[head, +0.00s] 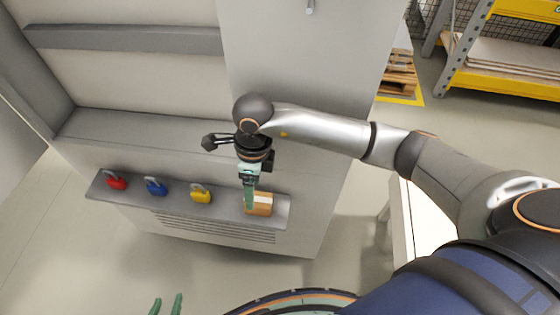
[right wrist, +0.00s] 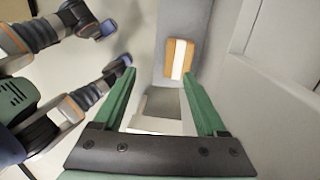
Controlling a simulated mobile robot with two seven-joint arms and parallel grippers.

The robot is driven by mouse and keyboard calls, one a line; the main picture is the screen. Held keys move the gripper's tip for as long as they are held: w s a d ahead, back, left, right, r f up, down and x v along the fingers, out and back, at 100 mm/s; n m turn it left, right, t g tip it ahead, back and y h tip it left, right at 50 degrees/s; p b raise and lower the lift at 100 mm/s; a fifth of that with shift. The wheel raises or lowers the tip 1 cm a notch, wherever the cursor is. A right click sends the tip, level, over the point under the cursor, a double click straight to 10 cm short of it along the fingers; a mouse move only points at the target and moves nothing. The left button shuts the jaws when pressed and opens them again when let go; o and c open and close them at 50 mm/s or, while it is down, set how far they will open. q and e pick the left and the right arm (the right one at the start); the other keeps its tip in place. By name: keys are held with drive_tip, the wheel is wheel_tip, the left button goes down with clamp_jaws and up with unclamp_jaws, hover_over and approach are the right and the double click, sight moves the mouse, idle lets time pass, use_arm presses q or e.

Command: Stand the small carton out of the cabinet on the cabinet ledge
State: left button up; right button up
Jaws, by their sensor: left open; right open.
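The small carton (head: 264,208), orange-brown with a white band, is on the grey cabinet ledge (head: 225,210) near its right end. It also shows in the right wrist view (right wrist: 181,59), beyond the fingertips. My right gripper (head: 249,205) points down at the carton, its fingers overlapping the carton's left part in the head view. In the right wrist view its green fingers (right wrist: 160,85) are spread with nothing between them. Whether they touch the carton I cannot tell. My left gripper (head: 166,304) is open and empty at the bottom edge of the head view, away from the ledge.
Red (head: 116,181), blue (head: 156,187) and yellow (head: 201,194) padlocks sit along the ledge, left of the carton. The grey cabinet (head: 310,190) rises behind it. A yellow rack (head: 500,80) and a pallet (head: 400,78) stand far right. Floor in front is clear.

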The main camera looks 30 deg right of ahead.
drive_tip(key=s+a+g+y, duration=0.3)
drive_tip(key=s+a+y, duration=0.35)
drive_tip(key=a, duration=0.45)
drive_tip(key=a+r+m+t+y, duration=0.4)
drive_tip(key=a+r+m+y, duration=0.3)
drive_tip(key=r+m+y, duration=0.35)
drive_tip(key=w+d+f+m+t+h, duration=0.2)
drive_tip(key=w+d+m+t+h, duration=0.15)
drive_tip(key=d+m+t, duration=0.4)
drive_tip(key=w+d+f+m+t+h, duration=0.2)
drive_tip(key=w+d+m+t+h, duration=0.15)
drive_tip(key=m+t, duration=0.7)
drive_tip(key=s+d+f+m+g+h, duration=0.1)
drive_tip(key=d+f+m+h, duration=0.1)
drive_tip(key=d+f+m, duration=0.1)
drive_tip(key=d+f+m+g+h, duration=0.2)
drive_tip(key=f+m, duration=0.3)
drive_tip(key=s+d+f+m+g+h, duration=0.1)
drive_tip(key=d+f+m+h, duration=0.1)
drive_tip(key=d+f+m, duration=0.1)
drive_tip(key=shift+s+d+f+m+g+h, duration=0.3)
drive_tip(key=shift+s+d+f+m, duration=0.05)
drive_tip(key=shift+f+m, duration=0.1)
drive_tip(key=s+d+f+m+g+h, duration=0.2)
drive_tip(key=s+d+f+m+g, duration=0.2)
drive_tip(key=s+f, duration=0.5)
drive_tip(key=shift+s+d+f+m+g, duration=0.2)
drive_tip(key=shift+s+f+m+g, duration=0.1)
drive_tip(key=shift+f+m, duration=0.1)
